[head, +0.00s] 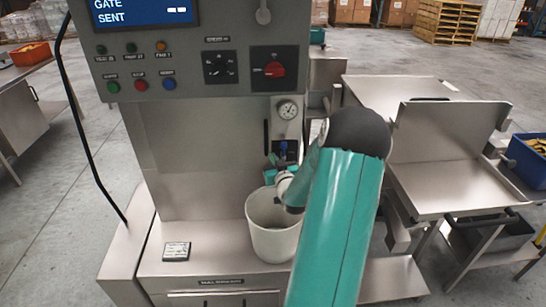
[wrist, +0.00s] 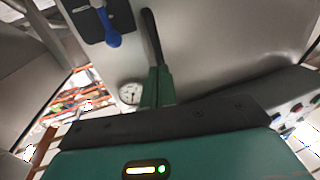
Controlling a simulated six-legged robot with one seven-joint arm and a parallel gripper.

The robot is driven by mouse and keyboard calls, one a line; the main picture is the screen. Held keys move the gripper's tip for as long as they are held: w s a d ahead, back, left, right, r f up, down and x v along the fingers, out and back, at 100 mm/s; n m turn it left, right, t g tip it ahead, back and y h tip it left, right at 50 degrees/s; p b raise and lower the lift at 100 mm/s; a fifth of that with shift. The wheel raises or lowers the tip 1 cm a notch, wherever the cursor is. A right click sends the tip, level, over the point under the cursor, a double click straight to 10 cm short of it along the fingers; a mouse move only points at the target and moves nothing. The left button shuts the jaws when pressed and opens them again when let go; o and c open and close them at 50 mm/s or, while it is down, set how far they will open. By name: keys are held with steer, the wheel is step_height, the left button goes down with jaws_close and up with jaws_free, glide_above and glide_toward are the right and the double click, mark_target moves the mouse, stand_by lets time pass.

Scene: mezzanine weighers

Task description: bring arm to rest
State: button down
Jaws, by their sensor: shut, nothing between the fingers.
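My arm reaches forward in the head view, bent at a dark elbow, with its lower part folded back toward the weigher. My gripper (head: 272,165) is small and partly hidden there, in front of the weigher's face, above a pale bucket (head: 262,240). In the wrist view my gripper (wrist: 157,75) has its green fingers together, with nothing between them. A black handle (wrist: 152,35) shows just beyond the fingertips; whether they touch cannot be told. A blue lever (wrist: 112,38) on a black plate and a round gauge (wrist: 130,94) are close by.
The weigher's panel (head: 210,71) has buttons, a red switch and a screen reading "GATE SENT". A small card (head: 176,251) lies on its base. Steel trays (head: 438,172) and a blue crate (head: 526,161) stand right. A black cable hangs left. Open floor lies behind.

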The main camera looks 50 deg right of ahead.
steer(key=v, duration=0.7)
steer(key=shift+s+a, duration=0.1)
steer(key=w+a+r+n+g+y, duration=0.1)
steer(key=w+a+r+y, duration=0.15)
steer(key=a, duration=0.45)
steer(key=w+a+r+n+g+y, duration=0.1)
steer(key=w+a+r+n+g, duration=0.2)
steer(key=a, duration=0.4)
steer(key=w+a+r+y, duration=0.2)
steer(key=w+a+r, duration=0.15)
steer(key=a, duration=0.35)
steer(key=s+a+r+n+g+y, duration=0.1)
steer(key=s+a+r+g+y, duration=0.1)
steer(key=s+a, duration=0.6)
steer(key=s+a+r+n+g+y, duration=0.2)
steer(key=s+a, duration=0.7)
steer(key=a, duration=0.6)
step_height(320, 180, up, 2)
steer(key=shift+s+a+r+g+y, duration=0.25)
steer(key=shift+s+a+g+y, duration=0.15)
steer(key=shift+g, duration=0.2)
steer(key=shift+w+d, duration=0.1)
steer(key=shift+d, duration=0.15)
